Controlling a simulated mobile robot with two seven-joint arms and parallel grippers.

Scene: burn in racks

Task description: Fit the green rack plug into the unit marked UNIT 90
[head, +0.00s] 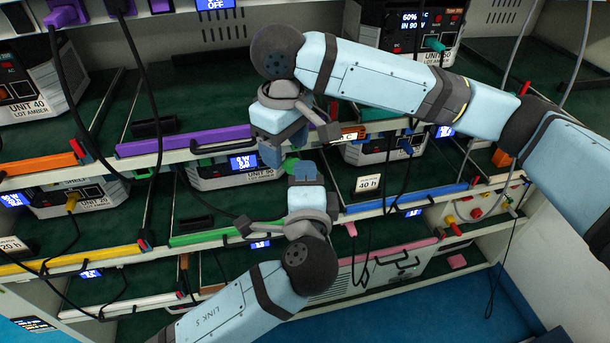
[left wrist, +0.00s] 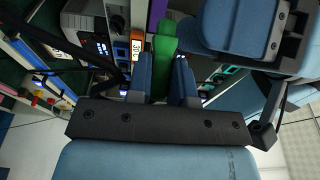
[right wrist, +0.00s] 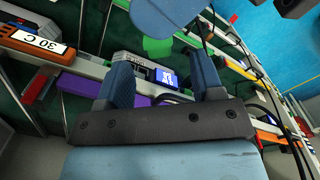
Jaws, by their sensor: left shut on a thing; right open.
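The green rack plug (left wrist: 164,62) is held between the fingers of my left gripper (head: 301,170), which points up in the head view. The green plug also shows in the right wrist view (right wrist: 157,47), ahead of my right gripper's fingers. My right gripper (head: 284,148) is open and comes down from above, close to the left gripper's tips. A white-fronted unit (head: 215,178) with a lit blue display stands on the shelf just left of both grippers. Its label is partly hidden and seems to end in 90. Its socket cannot be made out.
Units marked UNIT 40 (head: 36,104) and UNIT 20 (head: 88,202) stand at left. A purple shelf rail (head: 185,140) and a green one (head: 215,234) run across. Dark cables (head: 150,100) hang at left. A "40 h" card (head: 368,184) stands at right. Blue floor lies below.

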